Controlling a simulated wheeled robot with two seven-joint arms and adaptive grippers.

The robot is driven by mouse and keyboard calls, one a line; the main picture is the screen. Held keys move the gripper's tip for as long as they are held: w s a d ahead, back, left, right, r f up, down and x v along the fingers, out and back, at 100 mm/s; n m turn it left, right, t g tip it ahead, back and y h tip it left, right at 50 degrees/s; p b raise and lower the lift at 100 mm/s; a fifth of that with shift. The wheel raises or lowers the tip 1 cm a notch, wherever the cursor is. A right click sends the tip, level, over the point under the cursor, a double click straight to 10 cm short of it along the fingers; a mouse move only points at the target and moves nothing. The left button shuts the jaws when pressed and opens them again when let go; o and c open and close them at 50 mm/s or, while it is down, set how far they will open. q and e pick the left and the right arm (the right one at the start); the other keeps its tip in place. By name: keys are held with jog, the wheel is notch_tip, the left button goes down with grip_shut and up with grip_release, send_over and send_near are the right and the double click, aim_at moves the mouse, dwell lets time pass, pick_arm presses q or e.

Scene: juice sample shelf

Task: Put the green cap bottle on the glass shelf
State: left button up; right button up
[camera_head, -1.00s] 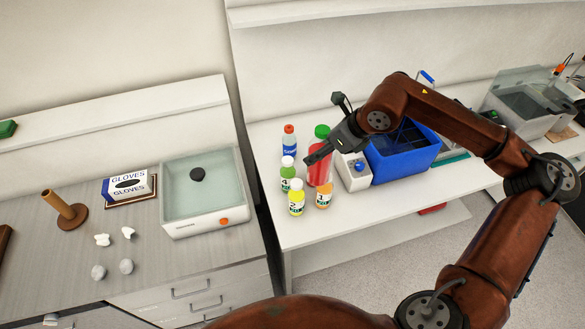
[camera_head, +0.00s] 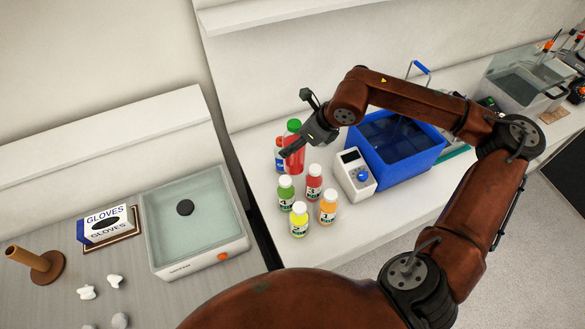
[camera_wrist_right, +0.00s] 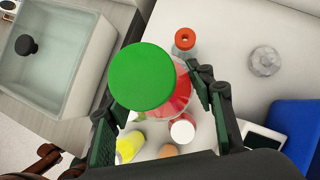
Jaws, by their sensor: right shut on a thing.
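The green cap bottle (camera_head: 294,158) has red contents. In the head view it is in my right gripper (camera_head: 298,147), overlapping the orange-capped bottle behind it. In the right wrist view its round green cap (camera_wrist_right: 141,77) is large and close, between the two fingers of my right gripper (camera_wrist_right: 160,100). The other bottles look smaller and lower there, so it is held above the table. Its lower part is partly hidden. I cannot make out with certainty which surface is the glass shelf. My left gripper is not in view.
Below stand a red bottle (camera_head: 314,184), a green one (camera_head: 286,194), a yellow one (camera_head: 299,220) and an orange one (camera_head: 328,208). To their right are a white meter (camera_head: 355,174) and a blue box (camera_head: 433,157). A clear-topped device (camera_head: 155,235) and a gloves box (camera_head: 107,226) are left.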

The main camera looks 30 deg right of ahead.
aim_at(291, 158)
jog(key=f, duration=0.1)
jog(key=w+f, duration=0.1)
jog(key=f, duration=0.1)
jog(key=w+f, duration=0.1)
jog(key=f, duration=0.1)
jog(key=shift+a+f, duration=0.1)
jog(key=shift+f, duration=0.05)
jog(key=f, duration=0.3)
jog(key=shift+s, duration=0.3)
jog(key=shift+f, duration=0.2)
jog(key=shift+w+f, duration=0.2)
jog(key=shift+f, duration=0.15)
notch_tip(291, 158, down, 2)
jog(key=shift+f, duration=0.1)
jog(key=shift+s+f, duration=0.15)
jog(key=shift+f, duration=0.4)
jog(key=o, duration=1.3)
jog(key=shift+f, duration=0.15)
jog(key=shift+c, duration=0.2)
jog(key=shift+o, duration=0.8)
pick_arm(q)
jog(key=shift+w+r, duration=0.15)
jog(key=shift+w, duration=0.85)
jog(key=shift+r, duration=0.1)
pick_arm(e)
jog(key=shift+r, duration=0.2)
